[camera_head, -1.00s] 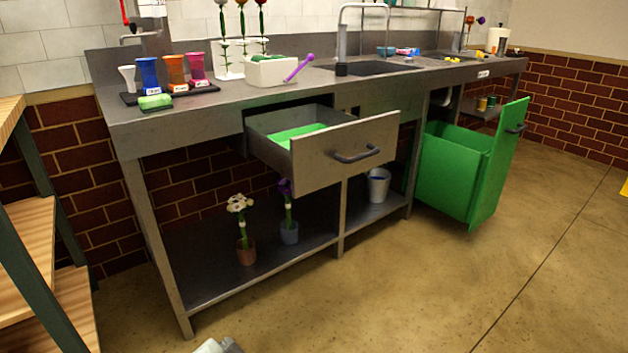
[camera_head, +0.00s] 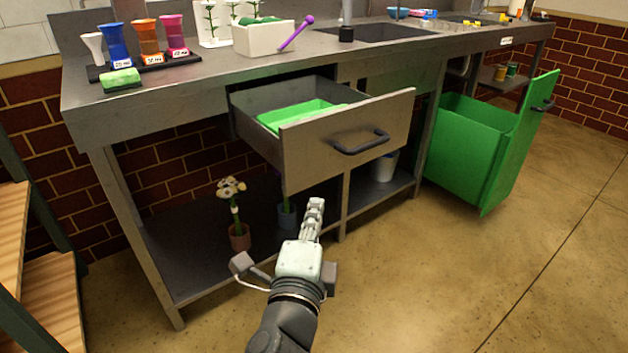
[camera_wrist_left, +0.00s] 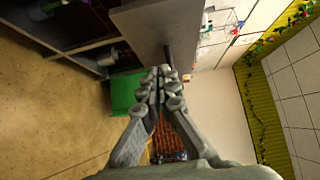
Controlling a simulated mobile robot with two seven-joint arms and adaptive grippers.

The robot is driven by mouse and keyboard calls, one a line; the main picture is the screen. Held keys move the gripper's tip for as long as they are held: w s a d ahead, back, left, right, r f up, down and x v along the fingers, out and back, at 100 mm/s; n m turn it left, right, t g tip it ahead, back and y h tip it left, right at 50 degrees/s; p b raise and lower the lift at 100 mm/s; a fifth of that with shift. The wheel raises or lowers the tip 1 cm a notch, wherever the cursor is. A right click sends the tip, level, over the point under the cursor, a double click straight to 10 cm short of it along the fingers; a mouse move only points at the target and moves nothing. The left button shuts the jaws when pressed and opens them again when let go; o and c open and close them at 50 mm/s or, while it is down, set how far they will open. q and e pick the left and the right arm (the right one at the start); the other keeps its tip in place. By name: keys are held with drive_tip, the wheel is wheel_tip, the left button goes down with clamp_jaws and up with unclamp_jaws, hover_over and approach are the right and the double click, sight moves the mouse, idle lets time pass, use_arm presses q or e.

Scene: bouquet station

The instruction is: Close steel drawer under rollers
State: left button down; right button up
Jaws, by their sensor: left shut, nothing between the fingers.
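The steel drawer (camera_head: 345,140) stands pulled out from under the steel counter, with a dark bar handle (camera_head: 360,142) on its front. A green tray (camera_head: 300,114) lies inside it. My left gripper (camera_head: 315,205) is shut and empty, below and in front of the drawer front in the head view. In the left wrist view its fingertips (camera_wrist_left: 160,72) are together, and the drawer front (camera_wrist_left: 160,30) shows beyond them, on its side. I cannot tell the exact gap between fingers and drawer. No rollers can be made out. My right gripper is not in view.
A green pull-out bin (camera_head: 470,145) stands open to the right, its front jutting into the floor space. Potted flowers (camera_head: 238,235) stand on the lower shelf. Colored cups, a sponge (camera_head: 122,80) and a white planter (camera_head: 262,38) are on the counter. Wooden shelving (camera_head: 40,300) is at left.

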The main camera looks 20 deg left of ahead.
use_arm(q)
drive_tip(key=w+a, duration=0.1)
drive_tip(key=w, duration=0.2)
drive_tip(key=w+a, duration=0.1)
drive_tip(key=w, duration=0.3)
drive_tip(key=w+a+p, duration=0.1)
drive_tip(key=w, duration=0.2)
drive_tip(key=shift+w+a, duration=0.25)
drive_tip(key=shift+w, duration=0.1)
drive_tip(key=shift+w+a, duration=0.2)
drive_tip(key=shift+a, duration=0.05)
drive_tip(key=shift+w+a, duration=0.1)
drive_tip(key=shift+a, duration=0.05)
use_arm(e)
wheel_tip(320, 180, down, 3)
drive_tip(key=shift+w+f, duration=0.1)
